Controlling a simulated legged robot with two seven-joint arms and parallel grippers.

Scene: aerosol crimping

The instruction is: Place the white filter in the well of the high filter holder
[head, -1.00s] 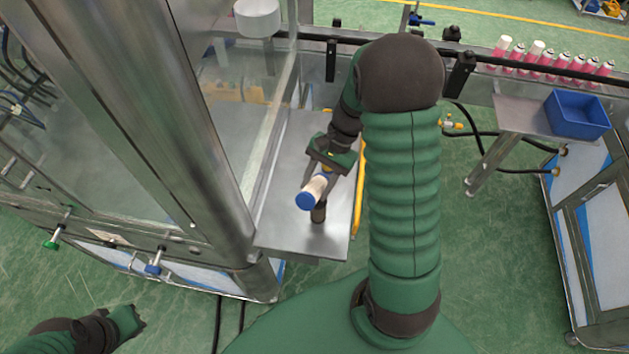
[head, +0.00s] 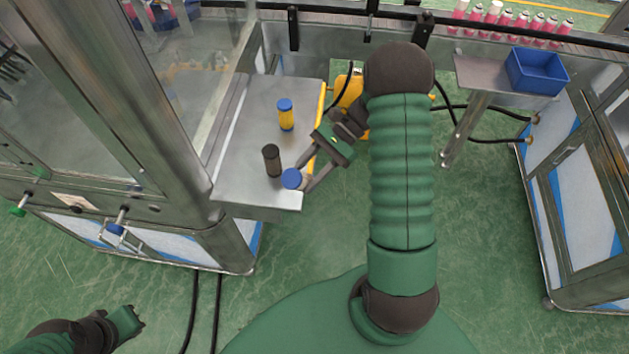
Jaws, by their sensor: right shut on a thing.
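The white filter (head: 303,184) has a blue end cap facing up towards me, and its pale body is mostly hidden behind the cap. My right gripper (head: 306,180) is shut on it at the right front edge of the metal shelf. An upright dark cylinder (head: 271,161) stands on the shelf just left of the filter. A yellow cylinder with a blue top (head: 285,115) stands farther back. I cannot tell which thing is the high filter holder, and no open well shows clearly. My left gripper (head: 126,322) is at the lower left, away from the shelf; its jaws are unclear.
The metal shelf (head: 240,150) is bare on its left. A glass-walled machine with a thick steel post (head: 120,90) borders it on the left. A blue bin (head: 535,70) sits on a side table at the right, with several pink-and-white cans (head: 497,18) behind.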

